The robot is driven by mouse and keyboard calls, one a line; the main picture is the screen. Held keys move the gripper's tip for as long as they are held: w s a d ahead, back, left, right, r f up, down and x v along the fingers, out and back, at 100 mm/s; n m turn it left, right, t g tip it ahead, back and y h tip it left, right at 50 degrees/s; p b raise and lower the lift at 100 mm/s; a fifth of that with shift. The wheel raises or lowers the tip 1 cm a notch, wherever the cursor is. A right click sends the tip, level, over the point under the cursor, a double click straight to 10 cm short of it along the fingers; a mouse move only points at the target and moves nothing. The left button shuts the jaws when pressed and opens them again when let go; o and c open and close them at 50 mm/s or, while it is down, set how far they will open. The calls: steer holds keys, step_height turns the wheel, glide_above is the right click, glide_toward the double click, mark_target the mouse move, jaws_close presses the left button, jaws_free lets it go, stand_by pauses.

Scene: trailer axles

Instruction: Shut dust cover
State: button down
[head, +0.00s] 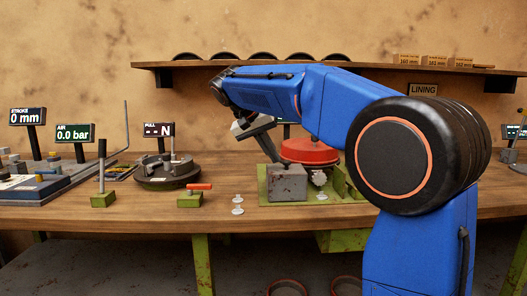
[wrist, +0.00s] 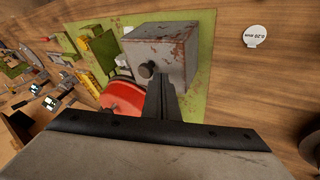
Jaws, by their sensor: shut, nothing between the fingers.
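A grey, rust-stained box-like piece (head: 287,183) sits on a green base plate (head: 263,198) on the bench. In the wrist view the grey piece (wrist: 168,50) shows a dark round knob (wrist: 147,70) on its side. I cannot tell for sure whether this piece is the dust cover. A red round drum (head: 310,151) stands behind it and shows partly in the wrist view (wrist: 122,102). My gripper (head: 276,158) is shut and empty, just above and behind the grey piece. Its fingers (wrist: 162,88) appear close to the knob; contact cannot be told.
Further left are a red-handled green block (head: 192,194) and a dark round gauge base (head: 167,171). A shelf (head: 330,64) runs above. The bench front is mostly clear.

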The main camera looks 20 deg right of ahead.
steer(key=shift+s+d, duration=0.15)
steer(key=shift+d, duration=0.1)
steer(key=shift+d, duration=0.1)
steer(key=s+d, duration=0.3)
steer(key=d, duration=0.9)
steer(key=shift+s, duration=0.25)
